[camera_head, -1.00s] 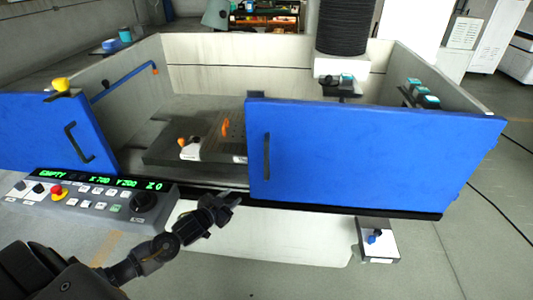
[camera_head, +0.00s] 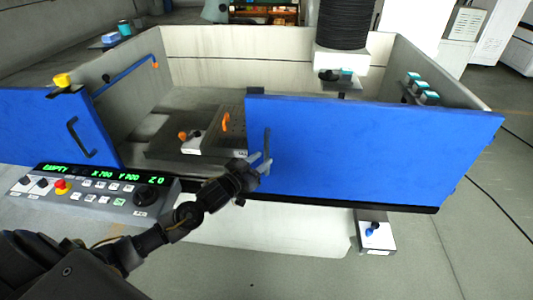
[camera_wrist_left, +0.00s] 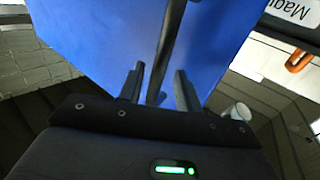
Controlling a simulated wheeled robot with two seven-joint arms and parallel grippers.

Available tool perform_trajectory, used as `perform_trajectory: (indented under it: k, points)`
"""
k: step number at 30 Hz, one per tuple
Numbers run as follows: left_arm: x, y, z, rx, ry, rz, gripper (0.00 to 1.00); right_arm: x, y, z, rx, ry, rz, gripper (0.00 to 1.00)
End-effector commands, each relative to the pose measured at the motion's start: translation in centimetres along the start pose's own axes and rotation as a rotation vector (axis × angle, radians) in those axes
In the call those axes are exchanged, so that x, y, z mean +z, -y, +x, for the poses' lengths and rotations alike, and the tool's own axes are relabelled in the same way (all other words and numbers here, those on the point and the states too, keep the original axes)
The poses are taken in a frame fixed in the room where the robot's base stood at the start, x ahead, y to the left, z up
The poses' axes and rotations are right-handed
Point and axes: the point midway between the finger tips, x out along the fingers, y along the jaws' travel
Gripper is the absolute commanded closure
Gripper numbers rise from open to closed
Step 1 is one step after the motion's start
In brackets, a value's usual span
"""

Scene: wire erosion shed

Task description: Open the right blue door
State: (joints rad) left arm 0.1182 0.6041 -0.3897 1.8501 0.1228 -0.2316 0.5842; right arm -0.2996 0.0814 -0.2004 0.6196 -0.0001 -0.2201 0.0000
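The right blue door (camera_head: 370,155) is a wide flat panel at the front right of the machine's tank. Its dark upright handle (camera_head: 267,142) is near the door's left edge. My left gripper (camera_head: 262,164) is at the lower part of this handle. In the left wrist view the two fingers of my left gripper (camera_wrist_left: 158,72) are apart, with the dark handle (camera_wrist_left: 168,42) running between them and blue door behind. Whether a finger touches the handle I cannot tell. My right gripper is not in view.
The left blue door (camera_head: 45,130) with its own handle stands to the left. A control panel (camera_head: 95,190) with green text and a red button is below it. A gap between the doors shows the worktable (camera_head: 215,140) inside. A small pedal box (camera_head: 375,235) is on the floor.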

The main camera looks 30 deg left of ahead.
Motion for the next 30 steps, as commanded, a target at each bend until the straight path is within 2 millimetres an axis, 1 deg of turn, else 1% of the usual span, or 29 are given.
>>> perform_trajectory:
  k: [1,3,7,11,18,26,30]
  points:
    - [-0.3,0.0,0.9,0.000,-0.001,0.000,0.66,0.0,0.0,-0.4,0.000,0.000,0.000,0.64]
    - [-0.2,0.0,1.8,-0.002,0.000,0.000,0.66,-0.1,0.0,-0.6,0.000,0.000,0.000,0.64]
    - [-0.1,0.0,2.9,0.000,0.000,0.000,0.66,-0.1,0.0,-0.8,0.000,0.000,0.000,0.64]
    - [0.0,0.0,3.3,0.000,0.001,0.001,0.66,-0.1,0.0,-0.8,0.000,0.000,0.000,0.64]
    - [0.1,0.0,3.4,0.000,0.001,0.001,0.66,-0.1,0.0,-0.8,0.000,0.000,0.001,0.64]
    - [0.1,0.0,3.4,0.000,0.001,0.001,1.00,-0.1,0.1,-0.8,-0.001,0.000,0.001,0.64]
    - [0.1,0.0,3.4,0.000,0.001,0.001,1.00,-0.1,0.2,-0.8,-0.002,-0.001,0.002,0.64]
